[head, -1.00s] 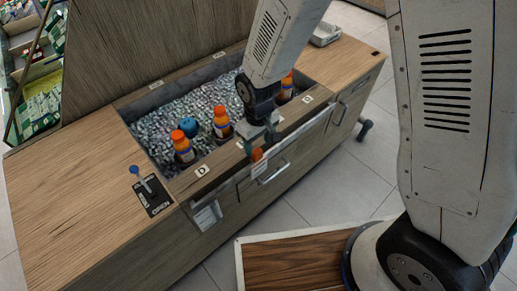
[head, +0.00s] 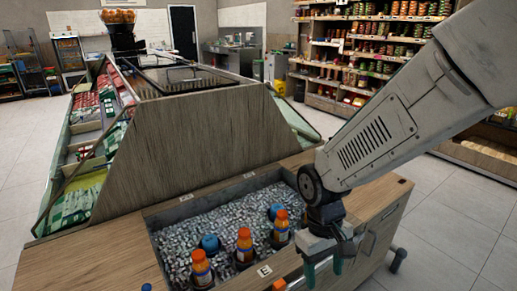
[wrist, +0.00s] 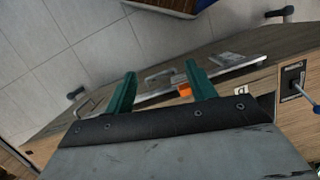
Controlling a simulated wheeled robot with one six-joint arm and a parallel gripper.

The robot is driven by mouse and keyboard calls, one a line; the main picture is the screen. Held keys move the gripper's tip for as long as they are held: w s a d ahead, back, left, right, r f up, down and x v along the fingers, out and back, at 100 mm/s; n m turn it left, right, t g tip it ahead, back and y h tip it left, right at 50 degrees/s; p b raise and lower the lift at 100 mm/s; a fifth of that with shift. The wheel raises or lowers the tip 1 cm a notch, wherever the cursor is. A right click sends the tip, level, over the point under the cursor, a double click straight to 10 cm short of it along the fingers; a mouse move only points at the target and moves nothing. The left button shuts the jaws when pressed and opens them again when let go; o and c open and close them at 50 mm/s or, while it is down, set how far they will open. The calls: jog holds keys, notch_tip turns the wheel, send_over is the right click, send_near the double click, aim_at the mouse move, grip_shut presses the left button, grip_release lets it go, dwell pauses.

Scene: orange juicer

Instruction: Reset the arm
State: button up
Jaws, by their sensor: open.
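My gripper (head: 323,268) is open, with its green fingers pointing down near the front rim of the ice chest, at its right side. In the wrist view the two green fingers (wrist: 160,82) are apart and nothing is held between them. A small orange item (wrist: 184,89) shows beyond the fingers at the cabinet front. It also shows at the bottom edge of the head view (head: 279,285), apart from the gripper. I cannot tell what it is.
The ice chest (head: 165,215) holds several orange-capped bottles (head: 244,245) and blue-capped ones (head: 210,242). A tall wooden panel (head: 195,150) rises behind it. Metal handles line the cabinet front (wrist: 235,60). Shelves (head: 375,45) stand at the back right. Tiled floor (head: 455,225) is clear at right.

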jog(key=s+d+r+m+t, duration=0.2)
jog(key=s+d+r, duration=0.3)
jog(key=r, duration=0.3)
jog(key=s+d+r+m+t+y, duration=0.1)
jog(key=s+d+r+m+t, duration=0.1)
jog(key=s+d+r, duration=0.4)
notch_tip(320, 180, up, 3)
jog(key=shift+s+d+r+m, duration=0.1)
jog(key=shift+s+d+m, duration=0.15)
jog(key=shift+d+m, duration=0.4)
